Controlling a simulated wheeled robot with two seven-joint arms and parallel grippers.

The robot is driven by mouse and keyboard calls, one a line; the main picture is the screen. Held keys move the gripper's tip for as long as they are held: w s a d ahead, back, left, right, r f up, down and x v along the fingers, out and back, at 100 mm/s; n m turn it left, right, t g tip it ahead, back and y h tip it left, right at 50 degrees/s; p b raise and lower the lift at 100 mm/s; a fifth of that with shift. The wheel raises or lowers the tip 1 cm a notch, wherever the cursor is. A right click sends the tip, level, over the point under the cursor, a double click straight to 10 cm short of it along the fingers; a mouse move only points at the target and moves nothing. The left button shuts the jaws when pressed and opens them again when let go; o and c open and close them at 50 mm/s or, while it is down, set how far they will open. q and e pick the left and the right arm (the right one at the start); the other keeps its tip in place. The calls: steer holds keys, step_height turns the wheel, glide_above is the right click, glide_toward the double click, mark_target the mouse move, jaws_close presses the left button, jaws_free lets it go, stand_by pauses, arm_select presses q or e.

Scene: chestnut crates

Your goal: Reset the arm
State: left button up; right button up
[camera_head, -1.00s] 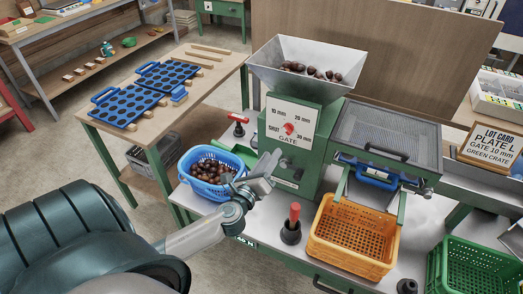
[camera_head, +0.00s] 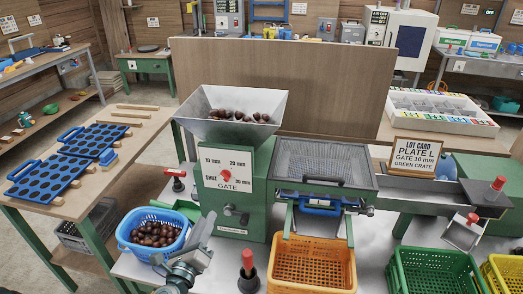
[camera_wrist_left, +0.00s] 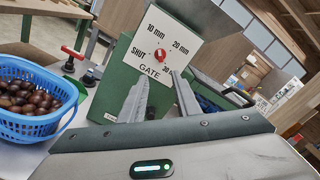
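My left gripper (camera_head: 203,243) is low in the head view, in front of the green machine (camera_head: 252,200) and just right of the blue basket. In the left wrist view its two fingers (camera_wrist_left: 160,90) stand apart with nothing between them, so it is open and empty. Behind them is the white gate dial (camera_wrist_left: 160,52) with its red knob. The rest of my left arm is mostly cut off by the lower edge of the head view. My right gripper is not in view.
A blue basket of chestnuts (camera_head: 122,240) stands close left of my gripper. A red-knobbed post (camera_head: 247,262) and an orange crate (camera_head: 348,262) stand to its right, with a green crate (camera_head: 394,270) farther right. A hopper (camera_head: 215,112) holds chestnuts above the machine.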

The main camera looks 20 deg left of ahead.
arm_select(q)
steer(key=s+f+n+g+h, duration=0.1)
steer(key=s+f+n+g, duration=0.25)
steer(key=f, duration=1.15)
steer(key=s+f+n+g, duration=0.3)
steer(key=f+n, duration=0.1)
steer(key=f, duration=1.1)
steer(key=s+d+f+n+g+h, duration=0.1)
steer(key=s+f+n+g, duration=0.15)
steer(key=s+f, duration=0.45)
steer(key=s+d+f+n+g, duration=0.25)
steer(key=s+f, duration=0.25)
steer(key=f, duration=0.5)
steer(key=s+d+f+n+g, duration=0.1)
steer(key=s+d+f+n, duration=0.2)
steer(key=s, duration=0.5)
steer(key=s+d+f+n+g+h, duration=0.1)
steer(key=s+d+f+n+g, duration=0.1)
steer(key=s+f, duration=0.4)
steer(key=s+d+f+n+g+h, duration=0.1)
steer(key=s+d+f+n, duration=0.3)
steer(key=s, duration=0.8)
steer(key=shift+s+f+n+g, duration=0.15)
steer(key=shift+f+n+g, duration=0.3)
steer(key=shift+n, duration=0.2)
